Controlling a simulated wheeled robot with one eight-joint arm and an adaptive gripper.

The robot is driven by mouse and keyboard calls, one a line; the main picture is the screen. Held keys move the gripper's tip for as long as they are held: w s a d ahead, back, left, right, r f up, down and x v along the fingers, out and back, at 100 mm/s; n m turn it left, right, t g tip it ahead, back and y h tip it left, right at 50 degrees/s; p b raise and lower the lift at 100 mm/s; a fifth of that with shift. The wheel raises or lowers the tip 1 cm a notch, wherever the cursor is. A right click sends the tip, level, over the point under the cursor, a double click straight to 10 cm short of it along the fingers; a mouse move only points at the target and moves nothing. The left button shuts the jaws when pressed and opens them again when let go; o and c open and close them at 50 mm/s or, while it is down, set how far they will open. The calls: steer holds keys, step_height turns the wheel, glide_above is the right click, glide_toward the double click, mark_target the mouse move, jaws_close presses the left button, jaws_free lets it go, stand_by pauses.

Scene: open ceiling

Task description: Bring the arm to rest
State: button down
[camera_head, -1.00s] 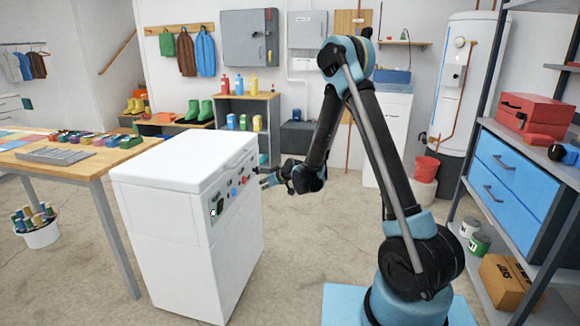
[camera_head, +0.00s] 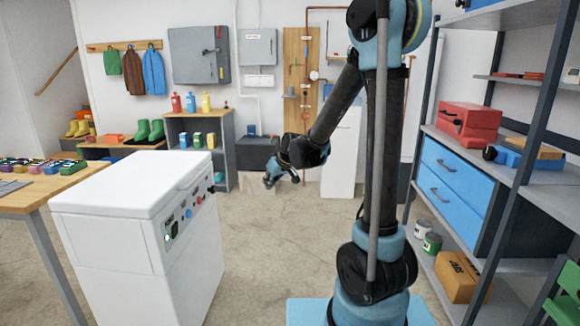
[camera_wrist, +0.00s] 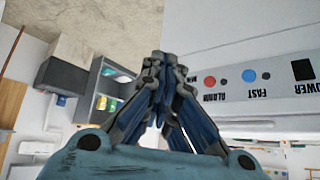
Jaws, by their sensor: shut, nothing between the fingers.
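My gripper (camera_head: 271,180) hangs at the end of my bent arm in the head view, right of the white machine (camera_head: 115,187) and apart from it, with open floor below. In the wrist view my gripper (camera_wrist: 157,60) has its fingertips together, with nothing between them. The arm is raised at the elbow, and its forearm slopes down to the left toward the wrist. The machine's panel (camera_wrist: 265,85) with red and blue buttons shows upside down in the wrist view, right of the fingers.
A work table (camera_head: 35,195) stands at left. A low shelf (camera_head: 222,140) with bottles is at the back. At right a shelf rack (camera_head: 497,215) holds red boxes (camera_head: 470,122), blue drawers (camera_head: 455,190) and a cardboard box (camera_head: 460,278).

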steer(key=s+d+r+m+h, duration=0.2)
steer(key=s+d+r, duration=0.1)
steer(key=s+d, duration=0.6)
steer(key=s+d+f+m+g+h, duration=0.1)
steer(key=s+d+f+m, duration=0.1)
steer(key=s+d, duration=0.7)
steer(key=s+d+f+m+g+h, duration=0.2)
steer(key=s+d, duration=0.7)
steer(key=s, duration=0.7)
steer(key=shift+d+f+m+g, duration=0.3)
steer(key=shift+f+m, duration=0.35)
steer(key=shift+m, duration=0.05)
